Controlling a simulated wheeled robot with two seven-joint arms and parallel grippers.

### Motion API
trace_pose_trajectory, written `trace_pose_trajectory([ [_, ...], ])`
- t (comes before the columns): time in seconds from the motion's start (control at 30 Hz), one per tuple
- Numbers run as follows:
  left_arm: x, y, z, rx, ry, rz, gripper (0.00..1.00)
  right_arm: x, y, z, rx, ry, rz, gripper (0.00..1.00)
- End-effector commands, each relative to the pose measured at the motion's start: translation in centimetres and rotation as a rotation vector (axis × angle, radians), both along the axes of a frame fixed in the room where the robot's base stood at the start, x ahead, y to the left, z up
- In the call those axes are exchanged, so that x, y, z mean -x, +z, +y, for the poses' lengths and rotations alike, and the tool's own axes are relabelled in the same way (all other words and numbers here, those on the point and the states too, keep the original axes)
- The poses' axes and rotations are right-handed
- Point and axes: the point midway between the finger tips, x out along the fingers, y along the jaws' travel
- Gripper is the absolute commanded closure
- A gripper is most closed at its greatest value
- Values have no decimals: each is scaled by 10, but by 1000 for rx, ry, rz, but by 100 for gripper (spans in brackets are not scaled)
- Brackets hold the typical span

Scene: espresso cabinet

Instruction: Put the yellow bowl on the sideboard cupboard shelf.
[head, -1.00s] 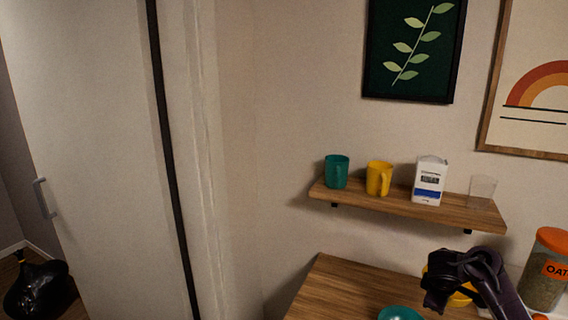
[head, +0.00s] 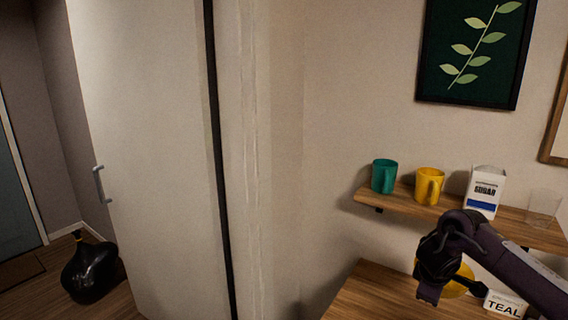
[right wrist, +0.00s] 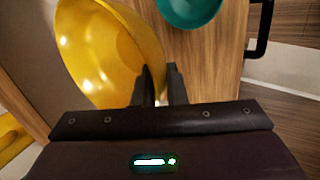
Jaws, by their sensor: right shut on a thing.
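The yellow bowl (head: 456,284) is partly hidden behind my right gripper (head: 432,286) in the head view. In the right wrist view the bowl (right wrist: 108,48) is tilted, and its rim is between the fingers of my right gripper (right wrist: 160,84), which is shut on it. The bowl is over the wooden sideboard top (head: 372,290). The sideboard's cupboard shelf cannot be made out in these frames. My left gripper is not in view.
A teal bowl (right wrist: 190,8) is on the wood in the right wrist view, near a dark handle (right wrist: 262,28). A wall shelf (head: 405,204) holds a teal mug (head: 384,176), yellow mug (head: 428,186), sugar box (head: 484,192) and glass (head: 543,206). A TEAL label (head: 504,305) stands below.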

Motion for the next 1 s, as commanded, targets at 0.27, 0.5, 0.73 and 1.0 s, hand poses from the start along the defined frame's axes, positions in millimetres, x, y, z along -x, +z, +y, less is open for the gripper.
trace_pose_trajectory([
  [0.27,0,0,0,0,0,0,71,-1,22,59,4,85,-5,100],
  [0.5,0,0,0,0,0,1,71,10,30,92,6,124,-3,100],
  [0.73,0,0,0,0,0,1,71,13,32,98,6,130,-3,100],
  [1.0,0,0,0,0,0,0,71,28,37,121,8,154,-5,100],
])
